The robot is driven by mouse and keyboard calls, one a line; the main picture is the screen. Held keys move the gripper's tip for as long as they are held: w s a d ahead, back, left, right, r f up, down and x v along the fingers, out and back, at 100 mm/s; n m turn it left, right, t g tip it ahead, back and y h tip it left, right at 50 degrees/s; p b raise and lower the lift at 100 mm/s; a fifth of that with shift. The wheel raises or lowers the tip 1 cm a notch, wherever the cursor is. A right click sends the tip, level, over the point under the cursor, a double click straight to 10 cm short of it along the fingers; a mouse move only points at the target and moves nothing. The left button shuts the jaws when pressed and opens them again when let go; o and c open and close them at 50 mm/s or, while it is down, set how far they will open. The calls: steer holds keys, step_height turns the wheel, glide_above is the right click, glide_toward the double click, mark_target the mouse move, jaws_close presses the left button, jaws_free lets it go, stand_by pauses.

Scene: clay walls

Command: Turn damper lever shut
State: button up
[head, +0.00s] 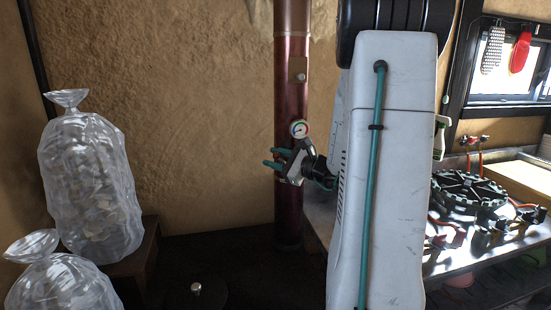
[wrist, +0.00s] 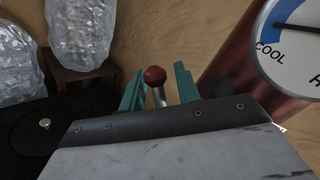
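The damper lever (wrist: 155,77) shows in the wrist view as a red ball knob on a short metal stem. My gripper (wrist: 159,70) has its two teal fingers apart, one on each side of the knob and stem. A gap shows beside the knob, so the fingers do not look closed on it. In the head view my gripper (head: 276,159) is in front of the dark red flue pipe (head: 290,110), just below a round gauge (head: 299,129). The lever cannot be made out there. The gauge (wrist: 295,40) also shows in the wrist view, with "COOL" beside a blue band.
A dark surface with a small metal knob (head: 196,288) lies below. The clay wall is behind.

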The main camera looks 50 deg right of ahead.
jaws_close()
